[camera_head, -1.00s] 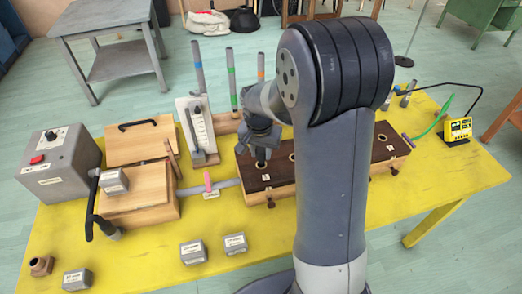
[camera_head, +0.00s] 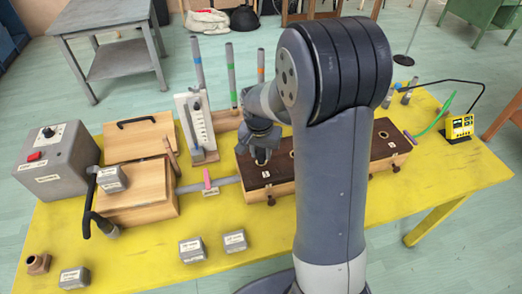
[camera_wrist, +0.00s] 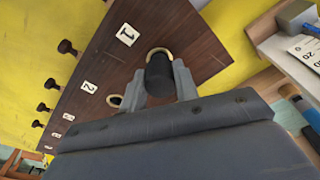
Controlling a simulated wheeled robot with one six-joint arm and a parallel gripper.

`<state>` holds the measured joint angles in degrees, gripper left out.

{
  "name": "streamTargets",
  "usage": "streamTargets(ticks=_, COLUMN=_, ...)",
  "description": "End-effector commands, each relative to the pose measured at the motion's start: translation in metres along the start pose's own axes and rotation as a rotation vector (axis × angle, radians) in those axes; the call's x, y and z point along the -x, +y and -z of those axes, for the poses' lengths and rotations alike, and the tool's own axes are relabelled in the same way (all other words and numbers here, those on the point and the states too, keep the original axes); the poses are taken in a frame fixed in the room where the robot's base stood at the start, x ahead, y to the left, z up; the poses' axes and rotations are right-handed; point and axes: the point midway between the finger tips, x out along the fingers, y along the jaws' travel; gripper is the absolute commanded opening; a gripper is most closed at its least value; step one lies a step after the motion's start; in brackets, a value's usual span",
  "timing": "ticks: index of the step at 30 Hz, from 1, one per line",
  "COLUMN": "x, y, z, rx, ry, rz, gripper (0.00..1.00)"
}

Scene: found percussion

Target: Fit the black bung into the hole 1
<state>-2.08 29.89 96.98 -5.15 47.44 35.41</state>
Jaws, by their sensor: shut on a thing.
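The long wooden box (camera_head: 283,189) has a dark brown top with a row of ringed holes and white number tags. In the wrist view the tag "1" (camera_wrist: 127,35) lies beside hole 1 (camera_wrist: 166,50), whose pale ring shows partly behind the bung. My gripper (camera_wrist: 158,80) is shut on the black bung (camera_wrist: 159,72), with a finger on each side. The bung is at hole 1 and covers much of it; whether its lower end is inside or just above cannot be told. In the head view my gripper (camera_head: 261,155) is low over the box's left end.
Tag "2" (camera_wrist: 89,86) and another ringed hole (camera_wrist: 115,100) lie alongside. Dark knobs (camera_wrist: 67,47) stick out from the box's front. A white gauge stand (camera_head: 197,125) and upright tubes (camera_head: 231,75) stand behind. Grey blocks (camera_head: 193,250) lie in front.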

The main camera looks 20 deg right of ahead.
Motion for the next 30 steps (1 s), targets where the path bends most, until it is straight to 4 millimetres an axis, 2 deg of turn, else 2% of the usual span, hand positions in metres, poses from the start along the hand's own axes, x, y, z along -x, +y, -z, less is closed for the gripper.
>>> streamTargets(ticks=21, x=-0.019, y=0.000, z=-0.002, rx=0.000, ry=0.000, rz=0.000, gripper=0.07)
streamTargets(ticks=22, x=-0.018, y=0.000, z=-0.002, rx=0.000, ry=0.000, rz=0.000, gripper=0.31)
streamTargets(ticks=30, x=-0.018, y=0.000, z=-0.002, rx=0.000, ry=0.000, rz=0.000, gripper=0.54)
